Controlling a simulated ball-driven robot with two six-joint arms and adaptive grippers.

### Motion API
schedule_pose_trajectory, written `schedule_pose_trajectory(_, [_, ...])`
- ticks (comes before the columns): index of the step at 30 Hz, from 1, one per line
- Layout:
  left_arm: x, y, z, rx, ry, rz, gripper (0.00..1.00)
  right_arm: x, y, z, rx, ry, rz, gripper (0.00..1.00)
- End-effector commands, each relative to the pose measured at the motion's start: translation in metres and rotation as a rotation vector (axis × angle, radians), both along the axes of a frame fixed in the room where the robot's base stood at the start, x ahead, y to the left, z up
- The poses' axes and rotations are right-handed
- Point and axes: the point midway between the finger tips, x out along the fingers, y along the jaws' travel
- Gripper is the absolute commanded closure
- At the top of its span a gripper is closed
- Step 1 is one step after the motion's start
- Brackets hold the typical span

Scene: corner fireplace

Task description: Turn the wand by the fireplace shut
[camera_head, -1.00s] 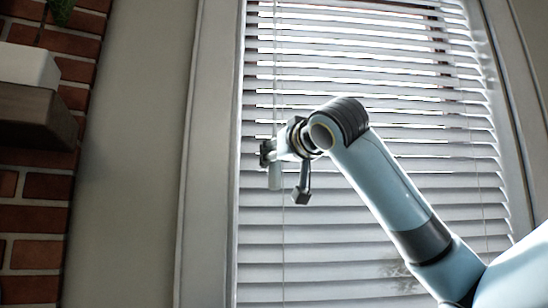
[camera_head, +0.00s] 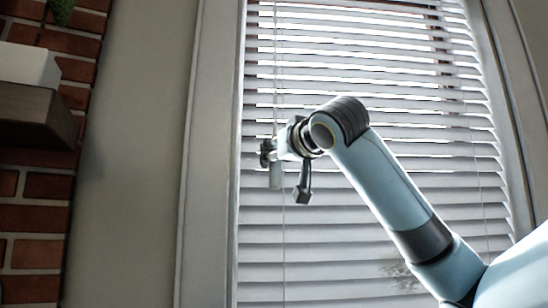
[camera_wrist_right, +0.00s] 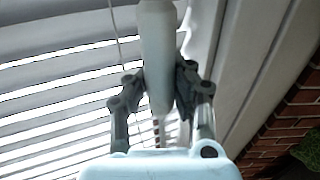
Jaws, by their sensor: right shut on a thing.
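The wand (camera_head: 276,176) is a pale, slim handle hanging at the left side of the white slatted blind (camera_head: 370,205). In the right wrist view the wand (camera_wrist_right: 158,50) runs down between the two dark fingers. My right gripper (camera_head: 268,154) is shut on the wand, and its fingers (camera_wrist_right: 160,88) press on it from both sides. In the head view the gripper is small and partly hidden by my wrist. The upper slats show bright gaps, and the lower slats look nearly closed. My left gripper is not in view.
The window frame (camera_head: 205,150) stands just left of the blind, then plain wall (camera_head: 135,150). A brick fireplace side (camera_head: 40,205) with a dark mantel (camera_head: 35,115) is at the far left. Thin cords hang by the wand.

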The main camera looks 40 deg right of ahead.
Motion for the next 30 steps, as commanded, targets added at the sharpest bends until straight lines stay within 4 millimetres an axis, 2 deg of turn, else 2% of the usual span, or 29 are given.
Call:
schedule_pose_trajectory(7, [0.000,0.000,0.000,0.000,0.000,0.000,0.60,0.000,0.000,-0.003,0.001,0.007,0.001,1.00])
schedule_pose_trajectory(8, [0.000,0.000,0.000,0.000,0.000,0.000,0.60,0.000,0.001,-0.003,0.001,0.007,0.001,0.81])
schedule_pose_trajectory(15, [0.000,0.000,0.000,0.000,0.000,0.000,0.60,0.000,0.000,-0.002,0.001,0.004,0.001,0.52])
schedule_pose_trajectory(24, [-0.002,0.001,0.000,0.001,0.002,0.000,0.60,0.000,0.000,0.002,0.001,0.001,0.000,0.52])
schedule_pose_trajectory(30, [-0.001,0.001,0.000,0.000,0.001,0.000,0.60,0.000,0.000,0.030,0.004,-0.004,0.001,0.52])
